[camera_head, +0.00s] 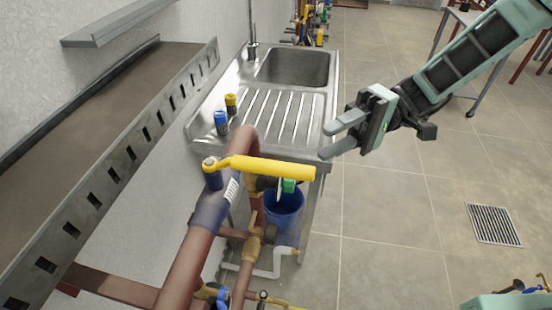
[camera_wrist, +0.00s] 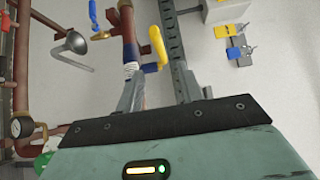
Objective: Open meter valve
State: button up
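A valve with a long yellow lever (camera_head: 265,167) sits on a thick copper-coloured pipe in the head view. Its dark blue body (camera_head: 212,205) is below the lever's left end, and the lever points right, across the pipe. My gripper (camera_head: 326,141) is open and empty, just right of the lever's free end and apart from it. In the wrist view the yellow lever (camera_wrist: 158,42) lies ahead, between the lines of my two spread fingers (camera_wrist: 157,92). No label shows which valve is the meter valve.
A steel sink (camera_head: 292,68) with blue and yellow containers stands behind the valve. A blue bucket (camera_head: 284,208) and more pipes are below. A perforated metal tray (camera_head: 120,165) runs along the left. The tiled floor at right is mostly clear. The wrist view shows a round gauge (camera_wrist: 21,127).

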aim_at(287, 163)
jog(key=p+x, duration=0.2)
jog(key=x, duration=0.9)
jog(key=shift+s+a+p, duration=0.15)
jog(key=shift+p, duration=0.25)
grip_shut()
